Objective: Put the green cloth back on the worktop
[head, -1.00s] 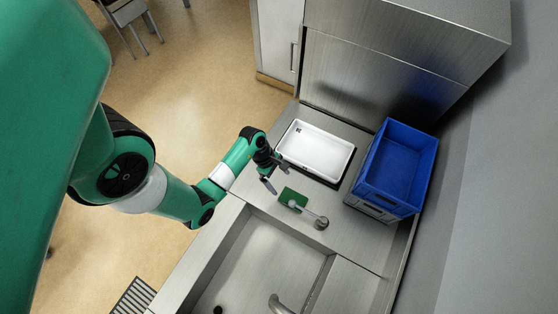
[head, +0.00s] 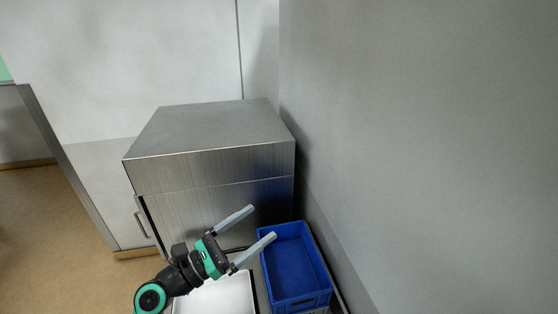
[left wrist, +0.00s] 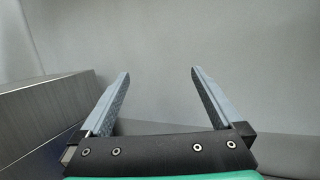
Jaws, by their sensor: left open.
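The green cloth is not in either view now. My left gripper (head: 263,222) is open and empty, raised in front of the steel dryer hood and near the blue crate in the head view. In the left wrist view both fingers (left wrist: 160,73) are spread apart with only grey wall between them. The worktop is mostly out of the head view; the part at the bottom is largely covered by the tray and crate. My right gripper is not in view.
The steel hood (head: 215,165) stands against the back wall. A blue crate (head: 292,262) is right of a white tray (head: 222,298) at the bottom of the head view. The grey wall (head: 430,150) closes off the right side. Open floor (head: 55,240) lies at the left.

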